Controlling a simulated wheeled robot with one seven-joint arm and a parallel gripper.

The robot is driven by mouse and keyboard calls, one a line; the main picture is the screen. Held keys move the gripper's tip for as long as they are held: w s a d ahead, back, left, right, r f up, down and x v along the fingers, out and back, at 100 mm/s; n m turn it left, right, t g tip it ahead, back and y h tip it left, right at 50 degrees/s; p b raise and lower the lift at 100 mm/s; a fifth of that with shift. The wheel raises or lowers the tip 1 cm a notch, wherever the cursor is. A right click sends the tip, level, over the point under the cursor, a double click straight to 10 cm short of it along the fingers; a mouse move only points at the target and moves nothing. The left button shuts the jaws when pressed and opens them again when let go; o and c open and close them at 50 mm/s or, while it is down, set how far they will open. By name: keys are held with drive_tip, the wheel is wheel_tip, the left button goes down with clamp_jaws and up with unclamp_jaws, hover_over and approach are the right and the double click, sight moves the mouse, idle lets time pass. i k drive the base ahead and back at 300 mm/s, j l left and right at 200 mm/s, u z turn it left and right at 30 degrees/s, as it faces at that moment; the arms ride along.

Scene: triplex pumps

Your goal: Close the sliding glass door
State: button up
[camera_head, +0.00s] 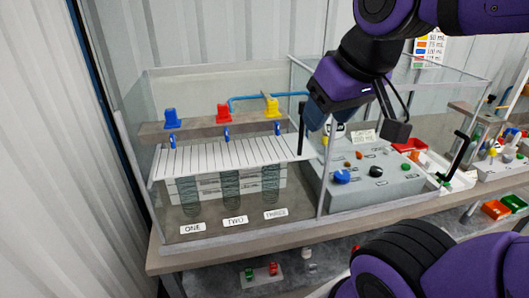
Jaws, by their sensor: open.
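A clear glass case (190,255) with pale frame edges stands on a wooden bench. Its glass is hard to make out, so I cannot tell exactly how far the sliding door stands open. A dark upright handle (302,128) shows near the middle frame post (325,170). A second, tilted black handle (454,157) shows at the right. My gripper (357,128) is open and empty, pointing down in front of the grey control box (370,185), between the two handles. It appears apart from both, and its depth relative to the glass is unclear.
Blue (171,118), red (223,113) and yellow (271,107) taps stand above a slatted white tray and three labelled coils. Orange and green bins (500,207) and bottles are at the right. A shelf below holds small items. My purple arm covers the lower right.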

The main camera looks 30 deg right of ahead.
sight(461, 150)
drive_tip(key=z, duration=1.4)
